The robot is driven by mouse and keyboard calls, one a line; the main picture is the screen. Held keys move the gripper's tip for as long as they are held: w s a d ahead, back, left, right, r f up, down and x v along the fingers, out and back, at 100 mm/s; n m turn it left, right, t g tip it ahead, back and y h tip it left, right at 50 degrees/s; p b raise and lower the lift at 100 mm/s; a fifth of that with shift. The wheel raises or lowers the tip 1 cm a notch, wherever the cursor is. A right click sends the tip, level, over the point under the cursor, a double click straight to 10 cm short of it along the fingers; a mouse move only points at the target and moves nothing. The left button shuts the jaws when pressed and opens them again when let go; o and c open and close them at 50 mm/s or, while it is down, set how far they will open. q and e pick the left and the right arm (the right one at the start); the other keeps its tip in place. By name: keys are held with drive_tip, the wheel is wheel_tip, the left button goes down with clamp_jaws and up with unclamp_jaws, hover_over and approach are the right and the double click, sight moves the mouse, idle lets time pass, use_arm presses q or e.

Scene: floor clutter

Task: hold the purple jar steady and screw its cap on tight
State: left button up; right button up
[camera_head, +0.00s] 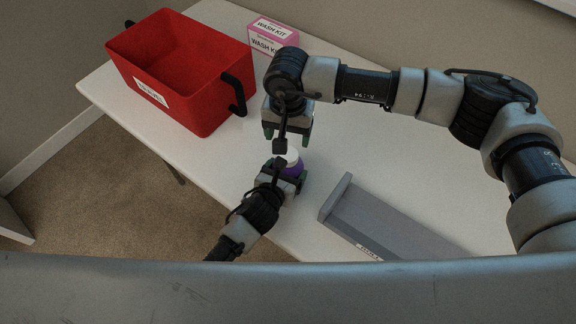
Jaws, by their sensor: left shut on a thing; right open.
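The purple jar (293,171) stands on the white table near its front edge, with a white cap (291,156) on top. Whether the cap is fully seated cannot be told. My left gripper (288,176) is shut on the jar from the front left and hides part of it. My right gripper (286,135) is open and points down, just above and behind the cap, apart from it as far as I can see.
A red bin (208,98) with a black handle stands at the back left. A grey tray (386,222) with a label lies right of the jar. The table (180,140) is bare left of the jar.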

sight(288, 154)
wheel_tip(288, 154, down, 8)
drive_tip(key=shift+f, duration=0.1)
idle(0.4)
drive_tip(key=c, duration=1)
drive_tip(key=m, duration=0.6)
